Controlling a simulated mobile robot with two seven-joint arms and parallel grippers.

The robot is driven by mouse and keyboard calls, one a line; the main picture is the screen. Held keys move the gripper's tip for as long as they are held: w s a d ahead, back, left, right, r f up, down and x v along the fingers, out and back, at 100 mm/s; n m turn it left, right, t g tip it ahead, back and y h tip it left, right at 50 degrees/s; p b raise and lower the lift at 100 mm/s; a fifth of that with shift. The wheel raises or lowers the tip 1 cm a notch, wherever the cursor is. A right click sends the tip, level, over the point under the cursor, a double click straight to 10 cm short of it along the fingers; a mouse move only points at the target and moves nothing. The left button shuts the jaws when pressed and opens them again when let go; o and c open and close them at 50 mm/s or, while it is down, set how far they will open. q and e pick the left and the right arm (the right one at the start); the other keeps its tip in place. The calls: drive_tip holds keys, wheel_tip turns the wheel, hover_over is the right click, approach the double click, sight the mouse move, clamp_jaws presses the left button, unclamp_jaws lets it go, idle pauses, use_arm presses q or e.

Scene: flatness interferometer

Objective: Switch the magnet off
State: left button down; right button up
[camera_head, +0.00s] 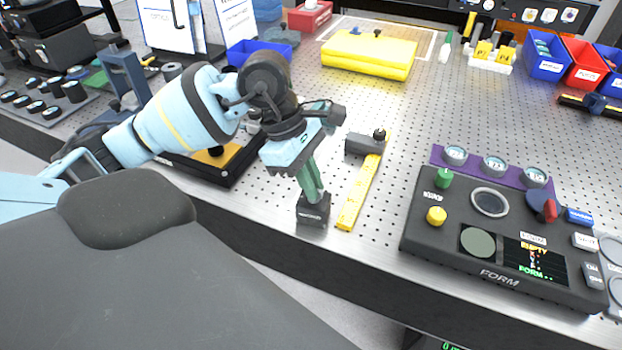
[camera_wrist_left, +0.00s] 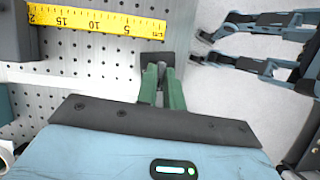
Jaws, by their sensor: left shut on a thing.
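My left gripper (camera_head: 312,194) points down at the front edge of the perforated table, its green fingers shut on a small black block (camera_head: 313,213). In the left wrist view my left gripper (camera_wrist_left: 163,72) meets the top of the same black block (camera_wrist_left: 152,58). Faint pale marks show on the block's front, too small to read. I cannot tell for sure whether it is the magnet. The fingers hide part of its top, and no switch position is readable. A dark grey block with a round black knob (camera_head: 362,145) stands behind, at the far end of a yellow ruler. My right gripper is not in view.
The yellow ruler (camera_head: 359,195) lies just right of my gripper. A dark control console (camera_head: 470,255) with knobs and a small screen stands at the right. A yellow case (camera_head: 369,54) and a blue bin (camera_head: 550,55) are at the back. The middle of the table is clear.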

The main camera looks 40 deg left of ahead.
use_arm(q)
drive_tip(key=shift+n+t+y, duration=0.3)
drive_tip(key=shift+n+t, duration=0.2)
drive_tip(key=shift+n, duration=1)
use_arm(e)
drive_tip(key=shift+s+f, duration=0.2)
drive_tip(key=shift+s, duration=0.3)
use_arm(q)
drive_tip(key=c, duration=1.5)
unclamp_jaws()
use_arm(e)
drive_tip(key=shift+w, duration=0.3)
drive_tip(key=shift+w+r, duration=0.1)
use_arm(q)
drive_tip(key=shift+a+r, duration=0.1)
drive_tip(key=shift+r, duration=0.15)
drive_tip(key=v, duration=0.7)
drive_tip(key=shift+s+a+r, duration=0.1)
drive_tip(key=shift+r, duration=0.05)
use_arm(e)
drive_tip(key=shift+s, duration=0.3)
